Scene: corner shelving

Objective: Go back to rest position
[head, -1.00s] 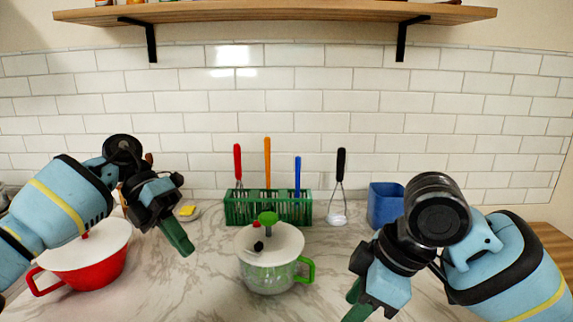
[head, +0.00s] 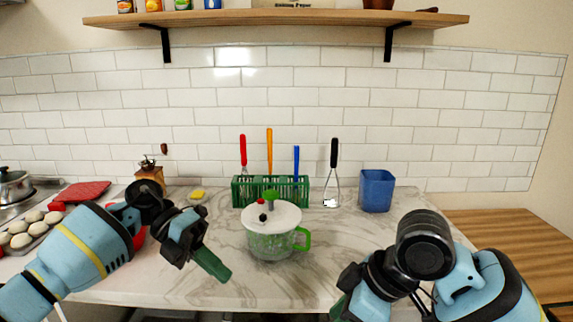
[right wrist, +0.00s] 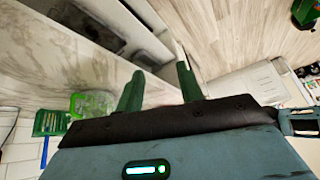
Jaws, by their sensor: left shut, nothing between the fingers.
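My left gripper (head: 218,268) hangs over the left part of the marble counter (head: 180,285), its green fingers together and empty. My right gripper (head: 338,308) is low at the front right of the counter in the head view. In the right wrist view its two green fingers (right wrist: 158,85) stand apart with nothing between them. A clear pot with a white lid and green handle (head: 272,243) stands on the counter between my arms, touched by neither. It also shows in the right wrist view (right wrist: 92,103).
A red pot (head: 139,244) is mostly hidden behind my left arm. A tray of pale round items (head: 25,232) is at far left. A wooden shelf (head: 280,17) hangs above.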

